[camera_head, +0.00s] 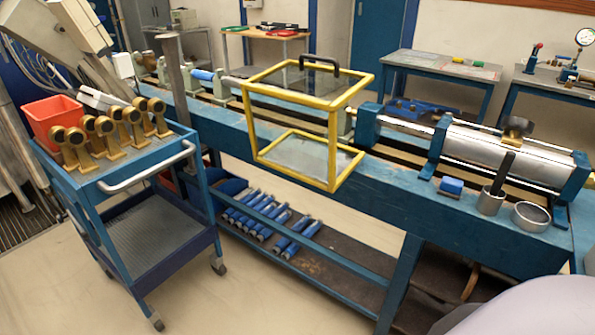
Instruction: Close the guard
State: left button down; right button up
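The guard (333,125) is a box-shaped yellow frame with clear panels and a black handle (320,64) on its top. It stands upright at the blue test bench (225,125), left of the silver cylinder, and its near lower corner reaches past the bench's front edge. I cannot tell from this view how it is hinged or guided.
A blue trolley (150,175) with several brass meters and a red bin (52,118) stands at left. A silver cylinder (505,150) lies along the bench at right. A cup (490,202) and bowl (531,216) sit near the front edge.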

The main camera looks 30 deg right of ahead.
aim_at(250, 84)
jog(key=i+z, duration=0.3)
jog(key=i, duration=0.15)
jog(key=i+z, duration=0.35)
jog(key=i, duration=0.15)
jog(key=i+u, duration=0.1)
jog(key=u, duration=8.95)
